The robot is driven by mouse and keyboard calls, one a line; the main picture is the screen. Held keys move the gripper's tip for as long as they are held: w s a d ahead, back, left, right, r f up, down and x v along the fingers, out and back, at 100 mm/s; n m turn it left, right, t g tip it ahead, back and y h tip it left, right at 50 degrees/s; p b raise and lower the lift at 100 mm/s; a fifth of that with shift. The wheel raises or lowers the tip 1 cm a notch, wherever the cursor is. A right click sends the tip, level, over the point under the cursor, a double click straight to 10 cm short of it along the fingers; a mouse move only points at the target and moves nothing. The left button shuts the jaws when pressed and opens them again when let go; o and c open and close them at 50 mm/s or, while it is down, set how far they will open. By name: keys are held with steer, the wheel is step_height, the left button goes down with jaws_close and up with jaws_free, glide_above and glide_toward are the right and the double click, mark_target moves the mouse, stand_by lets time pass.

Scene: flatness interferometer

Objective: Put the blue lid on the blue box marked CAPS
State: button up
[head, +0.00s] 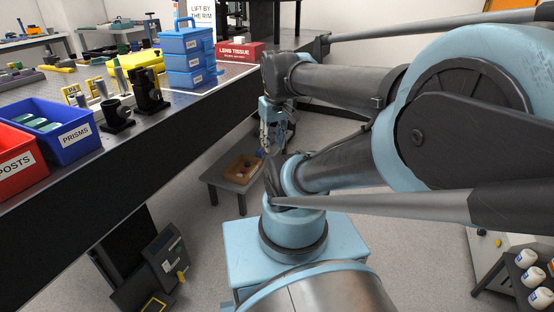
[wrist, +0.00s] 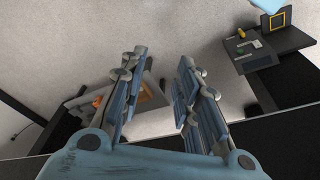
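A stack of blue boxes (head: 187,60) with small white labels stands on the long dark bench at upper centre-left in the head view. A blue loop handle rises from its top. The labels are too small to read surely, so I cannot tell which box is marked CAPS. I cannot make out a separate blue lid. My gripper (head: 270,138) hangs to the right of the bench edge, apart from the stack. In the wrist view my gripper (wrist: 162,58) has its fingers spread with nothing between them, above the floor and a low table.
A blue PRISMS bin (head: 62,136) and a red POSTS bin (head: 16,160) stand at the bench's near end. Black optic mounts (head: 148,92) stand near its edge. A red LENS TISSUE box (head: 238,52) is right of the stack. A low table holds a wooden tray (head: 242,168).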

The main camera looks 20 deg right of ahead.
steer(key=s+f+m, duration=0.2)
steer(key=s+f, duration=0.1)
steer(key=f, duration=0.2)
steer(key=shift+s+d+f, duration=0.15)
steer(key=shift+d+f, duration=0.05)
steer(key=shift+d, duration=0.15)
stand_by(0.8)
